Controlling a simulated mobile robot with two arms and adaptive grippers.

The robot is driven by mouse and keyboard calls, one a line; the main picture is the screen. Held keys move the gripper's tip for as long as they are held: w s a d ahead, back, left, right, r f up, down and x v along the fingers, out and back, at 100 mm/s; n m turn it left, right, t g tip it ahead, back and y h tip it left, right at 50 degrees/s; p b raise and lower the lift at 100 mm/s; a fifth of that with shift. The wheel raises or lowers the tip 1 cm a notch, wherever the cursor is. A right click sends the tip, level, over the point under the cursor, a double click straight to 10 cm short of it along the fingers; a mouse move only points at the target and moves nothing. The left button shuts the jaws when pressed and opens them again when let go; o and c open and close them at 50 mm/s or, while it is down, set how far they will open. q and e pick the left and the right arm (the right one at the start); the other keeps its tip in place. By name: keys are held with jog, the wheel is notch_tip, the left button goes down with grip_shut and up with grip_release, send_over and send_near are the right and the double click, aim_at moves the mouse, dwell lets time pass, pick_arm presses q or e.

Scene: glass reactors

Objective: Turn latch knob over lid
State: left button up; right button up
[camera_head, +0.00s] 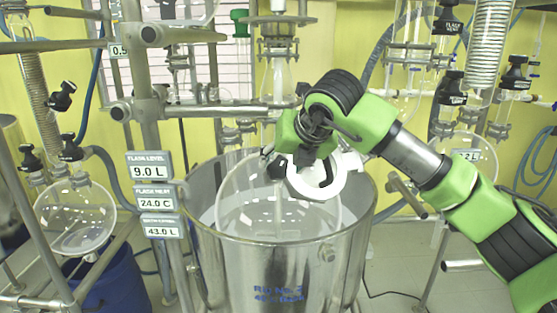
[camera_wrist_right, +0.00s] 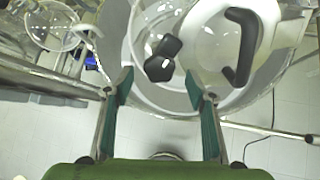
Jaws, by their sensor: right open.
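A black curved handle (camera_wrist_right: 240,45) sits to the right on a white ring. In the head view the white ring (camera_head: 325,185) shows below the gripper, and the gripper partly hides the knob area. My left gripper is not in view.
The steel vessel (camera_head: 280,265) stands in the middle. Metal frame poles (camera_head: 148,190) with reading labels stand to its left. A round glass flask (camera_head: 75,215) hangs at the far left. Glass tubes and black valve knobs (camera_head: 452,88) are at the right.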

aim_at(279, 169)
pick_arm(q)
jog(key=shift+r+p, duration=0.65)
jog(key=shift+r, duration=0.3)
pick_arm(e)
jog(key=shift+x, duration=2.05)
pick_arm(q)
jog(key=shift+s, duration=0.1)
pick_arm(e)
jog(key=c, duration=1.1)
jog(key=shift+f+b, duration=0.1)
jog(key=shift+b, duration=0.55)
jog(key=m+b, duration=0.6)
jog(key=b, duration=0.4)
jog(key=shift+f+y, duration=0.1)
jog(key=shift+y, duration=0.3)
pick_arm(q)
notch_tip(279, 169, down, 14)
jog(key=b, duration=0.3)
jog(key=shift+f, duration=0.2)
pick_arm(e)
jog(key=shift+r+m, duration=0.25)
jog(key=shift+m, duration=1.25)
jog(key=o, duration=1.1)
